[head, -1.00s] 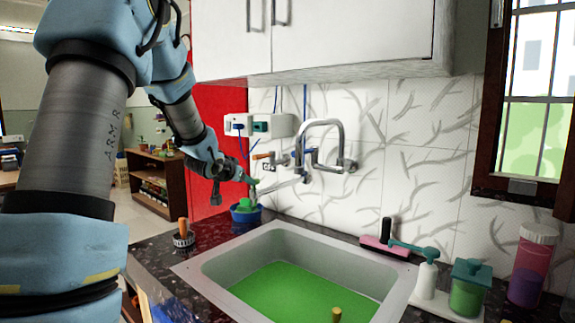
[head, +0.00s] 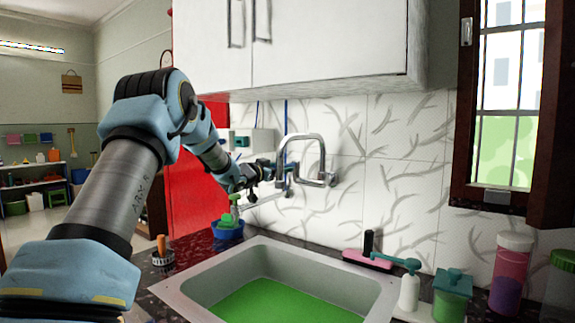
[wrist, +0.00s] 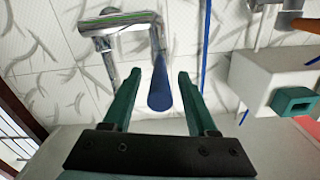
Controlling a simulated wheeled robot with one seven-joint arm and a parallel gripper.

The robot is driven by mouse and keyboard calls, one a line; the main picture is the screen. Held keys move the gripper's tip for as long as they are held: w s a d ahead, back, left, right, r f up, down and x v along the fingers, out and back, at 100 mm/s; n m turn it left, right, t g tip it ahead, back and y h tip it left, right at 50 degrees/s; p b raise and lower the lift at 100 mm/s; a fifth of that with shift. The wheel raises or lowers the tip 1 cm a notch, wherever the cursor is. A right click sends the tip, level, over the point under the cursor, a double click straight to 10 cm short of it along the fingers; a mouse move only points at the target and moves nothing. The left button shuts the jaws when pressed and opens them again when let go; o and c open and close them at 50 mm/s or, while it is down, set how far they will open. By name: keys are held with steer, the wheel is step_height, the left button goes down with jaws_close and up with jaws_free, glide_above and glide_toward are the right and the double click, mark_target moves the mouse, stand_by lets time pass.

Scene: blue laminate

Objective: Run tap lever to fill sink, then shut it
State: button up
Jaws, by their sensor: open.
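The chrome wall tap (head: 300,138) is above the back of the sink, its bent spout also at the upper left of the wrist view (wrist: 120,22). A blue tap lever (wrist: 160,88) points toward my gripper (wrist: 158,92) in the wrist view. It lies between the two green fingers, which are open with a gap on each side. In the head view my gripper (head: 264,180) is at the wall, left of the tap. The sink (head: 372,292) has a flat green surface inside (head: 285,303); I cannot tell its depth. No stream shows from the spout.
A blue pot (head: 228,230) stands behind the sink's left side, below my gripper. An orange-handled brush (head: 161,250) stands at the left. A cabinet (head: 330,50) hangs above.

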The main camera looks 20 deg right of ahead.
steer(key=shift+p+x, duration=0.75)
steer(key=shift+x, duration=1.45)
jaws_close()
